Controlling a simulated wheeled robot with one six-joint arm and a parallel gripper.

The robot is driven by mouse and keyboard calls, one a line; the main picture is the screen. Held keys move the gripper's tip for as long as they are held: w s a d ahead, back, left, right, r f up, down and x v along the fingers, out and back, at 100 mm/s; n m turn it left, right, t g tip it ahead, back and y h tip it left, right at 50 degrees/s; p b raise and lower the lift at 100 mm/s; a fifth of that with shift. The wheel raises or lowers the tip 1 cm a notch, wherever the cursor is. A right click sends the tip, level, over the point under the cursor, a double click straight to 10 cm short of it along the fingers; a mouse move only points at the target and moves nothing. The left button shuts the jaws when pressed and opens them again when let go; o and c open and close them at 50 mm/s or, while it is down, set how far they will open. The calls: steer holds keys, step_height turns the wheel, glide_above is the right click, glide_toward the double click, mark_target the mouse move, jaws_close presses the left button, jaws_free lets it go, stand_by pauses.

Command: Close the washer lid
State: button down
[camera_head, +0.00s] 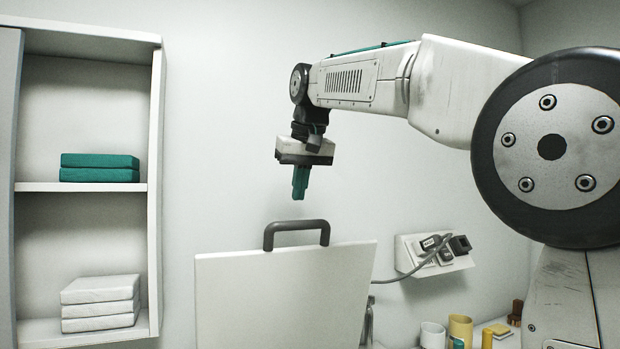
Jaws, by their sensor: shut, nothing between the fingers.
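The washer lid (280,300) is a pale flat panel standing raised, nearly upright, in the lower middle of the view. A dark grey handle (296,227) is fixed at its top edge. The washer body below is out of view. My gripper (299,197) points down above the handle, with its teal fingers shut and nothing held. A gap shows between the fingertips and the handle in the picture. I cannot tell whether the fingers are in front of the lid or behind it.
A wall shelf (85,187) at left holds teal folded cloths (100,168) and white folded cloths (100,303). A socket box (433,252) with plugs and a cable is on the wall at right. A white cup (432,336) and yellow cup (460,328) stand below it.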

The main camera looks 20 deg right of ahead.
steer(key=f, duration=0.2)
steer(key=s+f, duration=0.1)
steer(key=f, duration=0.1)
steer(key=shift+f, duration=0.4)
steer(key=shift+s+f, duration=0.15)
steer(key=shift+s, duration=0.05)
steer(key=shift+s+d, duration=0.1)
steer(key=shift+s, duration=0.2)
